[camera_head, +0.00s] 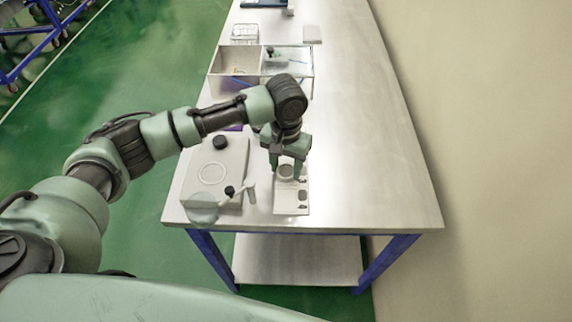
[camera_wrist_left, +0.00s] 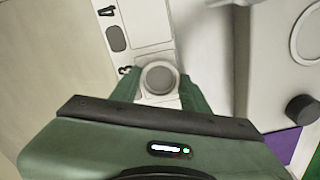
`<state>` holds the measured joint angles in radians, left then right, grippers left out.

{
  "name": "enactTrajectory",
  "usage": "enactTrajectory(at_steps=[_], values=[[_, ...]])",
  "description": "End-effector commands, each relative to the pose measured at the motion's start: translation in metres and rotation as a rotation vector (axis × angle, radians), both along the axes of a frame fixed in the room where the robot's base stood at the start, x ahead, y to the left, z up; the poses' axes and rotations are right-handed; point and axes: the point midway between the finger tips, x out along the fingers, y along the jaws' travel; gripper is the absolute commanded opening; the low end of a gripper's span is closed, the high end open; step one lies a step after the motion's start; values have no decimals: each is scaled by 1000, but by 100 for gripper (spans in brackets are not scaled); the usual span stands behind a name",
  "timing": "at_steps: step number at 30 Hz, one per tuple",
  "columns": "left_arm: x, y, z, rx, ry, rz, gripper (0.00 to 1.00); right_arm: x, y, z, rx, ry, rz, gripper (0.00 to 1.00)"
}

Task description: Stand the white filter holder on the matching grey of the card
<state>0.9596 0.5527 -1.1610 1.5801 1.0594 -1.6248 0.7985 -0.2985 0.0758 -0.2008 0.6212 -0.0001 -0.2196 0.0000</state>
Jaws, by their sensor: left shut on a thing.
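My left gripper (camera_head: 287,168) points down over the white card (camera_head: 283,204) near the front of the table. It is shut on the white filter holder (camera_head: 286,171), a small round piece with a pale rim and grey middle. In the left wrist view the holder (camera_wrist_left: 159,77) sits between the green fingertips, over the card (camera_wrist_left: 148,22). A dark grey patch (camera_wrist_left: 117,38) and black marks show on the card beside and beyond the holder. Whether the holder's underside touches the card is hidden. My right gripper is not in view.
Left of the card is a light grey box (camera_head: 222,160) with a ring and dark knobs on top. A divided bin (camera_head: 236,58) with small items stands farther back. The right side of the table (camera_head: 365,150) is clear.

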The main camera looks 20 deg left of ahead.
Motion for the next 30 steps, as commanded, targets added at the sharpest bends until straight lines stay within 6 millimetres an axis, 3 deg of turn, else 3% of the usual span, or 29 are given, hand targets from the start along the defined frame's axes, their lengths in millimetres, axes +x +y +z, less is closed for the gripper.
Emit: enactTrajectory(at_steps=[11,12,14,24,30], values=[[0,0,-3,0,-1,0,7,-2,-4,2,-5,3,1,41],[0,0,-3,0,-2,-1,56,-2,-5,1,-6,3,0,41],[0,0,-3,0,-2,-1,67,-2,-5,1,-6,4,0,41],[1,0,-1,0,-2,-1,67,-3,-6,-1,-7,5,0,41],[1,0,25,-2,-6,-2,67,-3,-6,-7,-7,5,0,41]])
